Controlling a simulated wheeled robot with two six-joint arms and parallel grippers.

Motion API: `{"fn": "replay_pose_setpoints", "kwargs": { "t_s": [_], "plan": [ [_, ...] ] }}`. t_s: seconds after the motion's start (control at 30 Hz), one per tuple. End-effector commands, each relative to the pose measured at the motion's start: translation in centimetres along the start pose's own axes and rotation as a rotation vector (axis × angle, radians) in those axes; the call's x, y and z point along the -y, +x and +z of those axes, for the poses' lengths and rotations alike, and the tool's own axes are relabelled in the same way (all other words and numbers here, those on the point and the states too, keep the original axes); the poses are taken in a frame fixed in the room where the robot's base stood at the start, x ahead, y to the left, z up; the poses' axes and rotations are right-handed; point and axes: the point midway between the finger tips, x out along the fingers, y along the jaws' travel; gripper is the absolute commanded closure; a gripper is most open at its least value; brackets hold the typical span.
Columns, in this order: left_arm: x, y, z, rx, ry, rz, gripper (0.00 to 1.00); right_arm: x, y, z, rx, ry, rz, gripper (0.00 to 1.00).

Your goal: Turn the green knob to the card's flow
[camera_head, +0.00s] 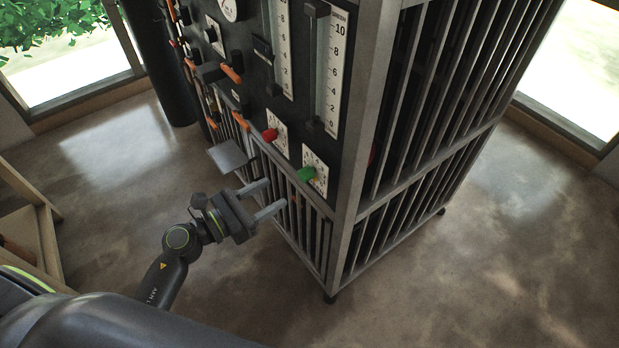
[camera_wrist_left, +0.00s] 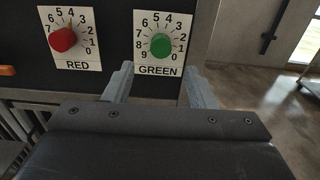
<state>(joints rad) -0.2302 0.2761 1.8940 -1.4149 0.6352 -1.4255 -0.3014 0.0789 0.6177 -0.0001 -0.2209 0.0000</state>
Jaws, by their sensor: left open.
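The green knob (camera_head: 306,174) sits low on the front panel near the cabinet's corner. In the left wrist view the green knob (camera_wrist_left: 161,45) is on a white dial plate (camera_wrist_left: 142,22) with numbers around it and GREEN below. The setting it points at is too small to tell. My left gripper (camera_head: 276,195) is open and empty, in front of the panel, to the left of and lower than the knob. In the left wrist view its fingers (camera_wrist_left: 158,72) point at the panel, apart, below the knob. A readable flow card is not seen. My right gripper is not in view.
A red knob (camera_head: 270,135) is left of the green one. Above stands a tall scale (camera_head: 333,75) marked GREEN, up to 10. A grey plate (camera_head: 228,156) juts out left of my gripper. Orange handles (camera_head: 231,74) stick out farther left. The floor (camera_head: 450,285) at right is clear.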

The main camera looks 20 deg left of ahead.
Motion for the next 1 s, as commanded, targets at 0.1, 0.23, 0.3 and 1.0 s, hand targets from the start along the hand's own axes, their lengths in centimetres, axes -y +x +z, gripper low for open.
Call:
{"fn": "replay_pose_setpoints", "kwargs": {
  "t_s": [0.1,0.23,0.3,1.0],
  "plan": [
    [0.1,1.6,0.4,0.004,-0.004,-0.001,0.49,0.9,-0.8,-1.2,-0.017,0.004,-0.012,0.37],
    [0.1,3.5,0.3,0.004,-0.005,0.0,0.49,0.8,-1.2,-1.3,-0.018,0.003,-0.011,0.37],
    [0.1,4.5,0.3,0.003,-0.005,-0.001,0.49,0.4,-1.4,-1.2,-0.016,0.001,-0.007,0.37],
    [0.1,8.8,0.0,0.0,-0.004,-0.001,0.49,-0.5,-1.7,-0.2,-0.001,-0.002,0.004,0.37]
  ]
}}
